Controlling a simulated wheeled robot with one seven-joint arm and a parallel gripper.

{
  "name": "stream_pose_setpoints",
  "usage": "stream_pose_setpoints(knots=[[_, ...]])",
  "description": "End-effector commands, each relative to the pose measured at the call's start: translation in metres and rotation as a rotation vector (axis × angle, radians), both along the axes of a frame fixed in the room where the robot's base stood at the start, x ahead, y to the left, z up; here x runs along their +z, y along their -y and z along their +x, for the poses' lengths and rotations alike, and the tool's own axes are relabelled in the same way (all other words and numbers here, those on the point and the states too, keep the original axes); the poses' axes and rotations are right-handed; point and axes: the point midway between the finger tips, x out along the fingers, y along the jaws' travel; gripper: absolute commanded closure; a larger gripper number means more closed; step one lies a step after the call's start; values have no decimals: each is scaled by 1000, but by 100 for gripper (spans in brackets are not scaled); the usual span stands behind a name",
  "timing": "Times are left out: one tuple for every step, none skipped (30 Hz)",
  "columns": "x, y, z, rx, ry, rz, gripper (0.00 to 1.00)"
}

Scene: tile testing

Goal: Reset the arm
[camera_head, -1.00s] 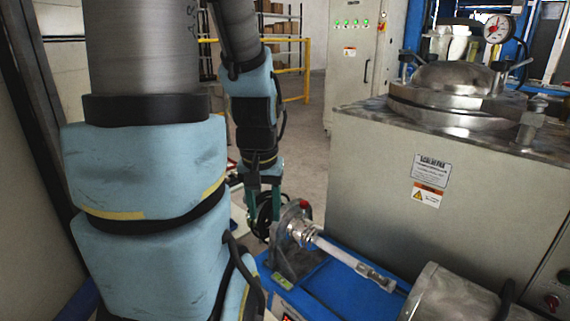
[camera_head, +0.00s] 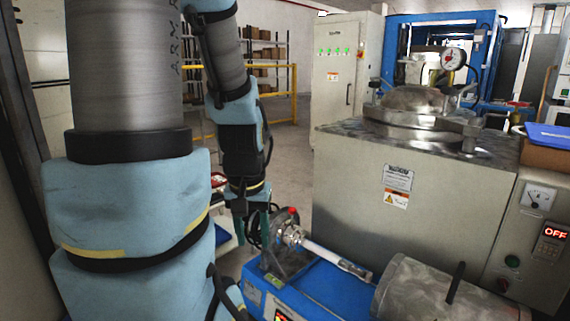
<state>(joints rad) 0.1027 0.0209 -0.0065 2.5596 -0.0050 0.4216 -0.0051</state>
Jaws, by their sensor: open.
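My arm hangs down the left side of the head view, its near links wrapped in light blue padding. My gripper (camera_head: 254,226) points down at the end of the far link, with its teal fingers spread apart and nothing seen between them. It is just left of the blue machine's metal bracket and wheel. Part of the gripper's lower end lies against dark machine parts behind it, so its distance from them is hard to tell.
A blue-based machine (camera_head: 322,296) with a pale rod (camera_head: 335,257) stands at centre bottom. A metal cylinder (camera_head: 420,290) lies right of it. A large grey autoclave-like machine (camera_head: 345,190) with a gauge fills the right. Open floor (camera_head: 285,150) and a yellow rail (camera_head: 280,109) lie behind.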

Motion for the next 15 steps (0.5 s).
stream_pose_setpoints(knots=[[10,0,0,0,0,0,52],[12,0,0,0,0,0,52],[16,0,0,0,0,0,52],[18,0,0,0,0,0,52],[22,0,0,0,0,0,52],[29,0,0,0,0,0,52],[33,0,0,0,0,0,52],[37,0,0,0,0,0,52],[44,0,0,0,0,0,52],[49,0,0,0,0,0,52],[54,0,0,0,0,0,52],[63,0,0,0,0,0,52],[69,0,0,0,0,0,52],[76,0,0,0,0,0,52],[87,0,0,0,0,0,52]])
